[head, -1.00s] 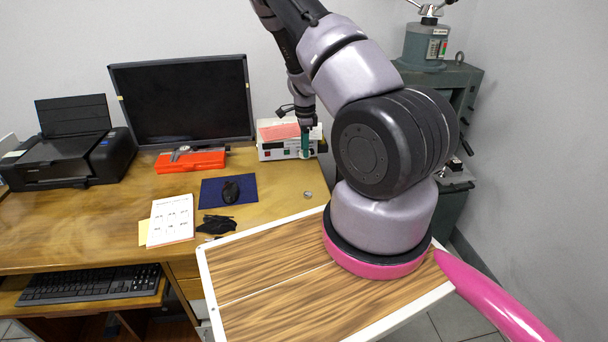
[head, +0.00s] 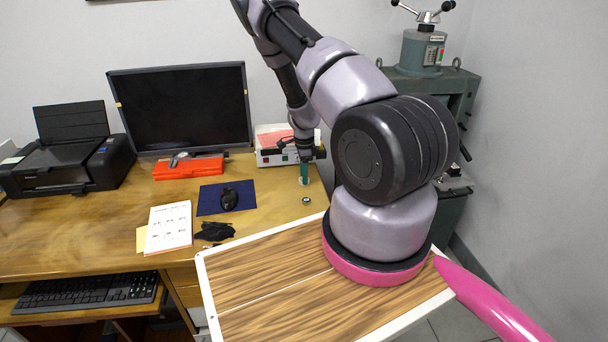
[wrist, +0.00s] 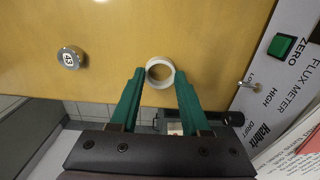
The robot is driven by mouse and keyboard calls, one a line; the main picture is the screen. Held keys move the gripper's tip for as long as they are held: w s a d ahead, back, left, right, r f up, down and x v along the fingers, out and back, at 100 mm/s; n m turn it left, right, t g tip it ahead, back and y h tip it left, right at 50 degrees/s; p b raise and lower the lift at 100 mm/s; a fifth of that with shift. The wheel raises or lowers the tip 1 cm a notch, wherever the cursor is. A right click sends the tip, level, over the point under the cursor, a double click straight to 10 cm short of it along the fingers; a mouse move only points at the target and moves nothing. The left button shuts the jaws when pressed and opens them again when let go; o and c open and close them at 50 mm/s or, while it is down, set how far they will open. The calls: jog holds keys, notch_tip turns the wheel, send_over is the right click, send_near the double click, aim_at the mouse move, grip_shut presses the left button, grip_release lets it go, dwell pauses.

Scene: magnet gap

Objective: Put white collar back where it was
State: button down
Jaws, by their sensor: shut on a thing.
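The white collar (wrist: 160,73) is a short open ring. In the wrist view it sits between the tips of my green fingers, and the wooden desk top shows through its hole. My gripper (wrist: 158,76) is shut on it. In the head view my gripper (head: 304,178) points down over the right end of the desk, in front of the flux meter. The collar (head: 304,182) is a small pale spot at the fingertips there. I cannot tell whether it touches the desk.
A small metal disc marked 45 (wrist: 70,57) stands on the desk beside the collar. The flux meter (wrist: 275,80) is close on the other side. A mouse on a blue mat (head: 211,204), a black glove (head: 214,231) and an orange case (head: 188,168) lie further left.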

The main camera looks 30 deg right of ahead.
jog(key=shift+c, duration=1.9)
grip_release()
jog(key=s+a+r+n+t+y, duration=0.15)
jog(key=a+r, duration=0.25)
jog(key=r, duration=0.9)
jog(key=s+a+r+n+t+y, duration=0.1)
jog(key=s+a+r+n, duration=0.2)
jog(key=r, duration=1)
jog(key=s+a+r+n+t+y, duration=0.1)
jog(key=s+a+r+n, duration=0.2)
jog(key=r, duration=1)
jog(key=s+a+r+n+t, duration=0.2)
jog(key=s+r+n, duration=0.3)
jog(key=s+r, duration=0.2)
jog(key=s+a+r+n+t+h, duration=0.1)
jog(key=s+a+r+n, duration=0.2)
jog(key=s+r, duration=0.5)
jog(key=s+n, duration=0.1)
jog(key=s, duration=0.3)
jog(key=shift+s+a+n+t, duration=0.2)
jog(key=shift+s+n+t, duration=0.1)
jog(key=shift+n+t, duration=0.05)
jog(key=shift+h, duration=0.25)
